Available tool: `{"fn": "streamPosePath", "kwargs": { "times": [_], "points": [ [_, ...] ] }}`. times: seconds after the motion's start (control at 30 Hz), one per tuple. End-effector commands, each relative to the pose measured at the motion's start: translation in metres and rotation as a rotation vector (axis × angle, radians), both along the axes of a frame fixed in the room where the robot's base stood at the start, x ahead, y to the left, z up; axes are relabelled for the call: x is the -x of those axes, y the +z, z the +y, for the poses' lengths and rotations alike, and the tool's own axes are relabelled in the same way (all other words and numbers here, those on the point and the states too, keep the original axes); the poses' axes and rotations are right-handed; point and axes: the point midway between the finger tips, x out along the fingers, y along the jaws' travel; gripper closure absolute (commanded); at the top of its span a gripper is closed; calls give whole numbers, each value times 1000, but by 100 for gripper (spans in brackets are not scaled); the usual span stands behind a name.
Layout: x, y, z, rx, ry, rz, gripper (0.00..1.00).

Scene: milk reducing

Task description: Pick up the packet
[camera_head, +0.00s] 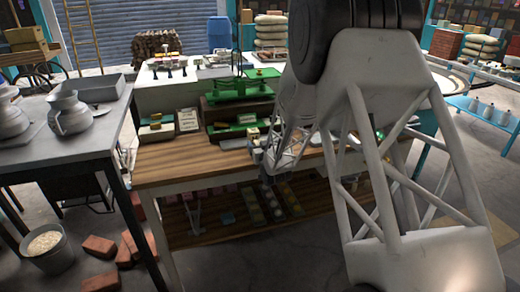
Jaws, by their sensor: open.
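A small pale packet-like item (187,120) stands upright near the back left of the wooden table (185,155). I cannot tell for sure whether it is the packet, as other small items lie nearby. My gripper (262,165) is small in view, near the table's front edge and to the right of this item, apart from it. My gripper is open, and I see nothing held in it. My arm covers the right part of the table and whatever lies behind it.
A green metal device (242,87) stands at the back of the table. A shelf (235,218) below holds several small items. A grey table (50,150) with metal jugs (68,113) stands at left. Bricks (100,277) and a bucket (48,250) are on the floor.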

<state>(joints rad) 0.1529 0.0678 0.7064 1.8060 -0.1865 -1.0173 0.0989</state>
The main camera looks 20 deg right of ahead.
Motion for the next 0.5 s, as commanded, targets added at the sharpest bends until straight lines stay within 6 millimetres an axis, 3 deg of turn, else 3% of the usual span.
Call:
{"fn": "streamPosePath", "kwargs": {
  "times": [0.13, 0.4, 0.5],
  "points": [
    [0, 0, 0, 0, 0, 0, 25],
    [0, 0, 0, 0, 0, 0, 67],
    [0, 0, 0, 0, 0, 0, 78]
  ]
}}
